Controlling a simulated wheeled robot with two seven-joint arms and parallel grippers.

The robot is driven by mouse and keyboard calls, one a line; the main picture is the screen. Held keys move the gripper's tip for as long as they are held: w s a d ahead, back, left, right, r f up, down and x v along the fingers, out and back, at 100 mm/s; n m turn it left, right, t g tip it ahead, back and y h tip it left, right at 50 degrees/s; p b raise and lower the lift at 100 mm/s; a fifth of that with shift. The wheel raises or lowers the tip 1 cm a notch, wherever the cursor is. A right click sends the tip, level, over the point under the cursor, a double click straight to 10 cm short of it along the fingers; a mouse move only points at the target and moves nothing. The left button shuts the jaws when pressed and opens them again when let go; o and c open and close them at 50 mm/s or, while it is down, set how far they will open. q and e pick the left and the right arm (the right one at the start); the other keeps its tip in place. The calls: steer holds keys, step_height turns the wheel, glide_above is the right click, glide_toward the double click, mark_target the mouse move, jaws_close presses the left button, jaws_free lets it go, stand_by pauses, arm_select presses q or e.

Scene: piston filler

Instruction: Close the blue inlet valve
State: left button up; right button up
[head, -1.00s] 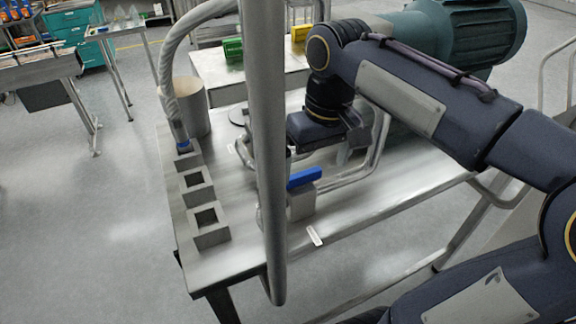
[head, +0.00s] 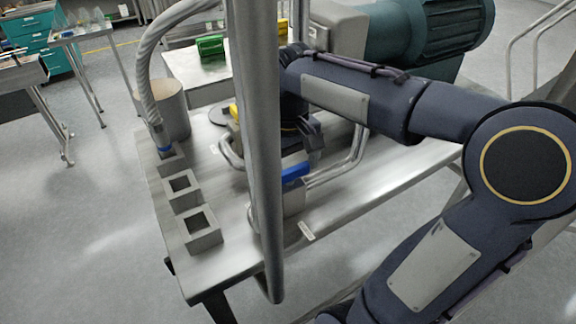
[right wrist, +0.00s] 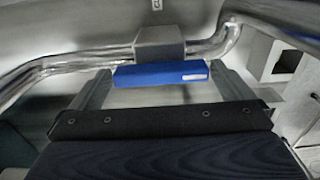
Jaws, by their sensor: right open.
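The blue inlet valve handle (head: 293,173) sits on a grey valve block (head: 293,200) on the steel table, right of the vertical pipe. In the right wrist view the blue handle (right wrist: 160,74) lies crosswise between the two spread fingers of my right gripper (right wrist: 161,88), near their tips, with a gap on each side. In the head view my right gripper (head: 302,152) is just behind the handle, and its fingers are partly hidden. My left gripper is not in view.
A thick vertical pipe (head: 258,160) stands in front of the valve. Bent steel pipes (head: 345,165) run behind it. Square grey holders (head: 202,232) line the table's left side. A yellow part (head: 234,112) shows left of my arm. The table's front right is clear.

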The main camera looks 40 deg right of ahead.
steer(key=c, duration=0.7)
steer(key=n+p, duration=0.1)
steer(key=n, duration=0.3)
steer(key=shift+r+n, duration=0.1)
steer(key=shift+n, duration=0.2)
steer(key=n, duration=0.4)
steer(key=shift+n+p, duration=0.3)
steer(key=shift+p, duration=0.1)
steer(key=n, duration=0.4)
steer(key=shift+w+n+p, duration=0.1)
steer(key=shift+n+p, duration=0.2)
steer(key=shift+p, duration=0.05)
steer(key=shift+n, duration=2)
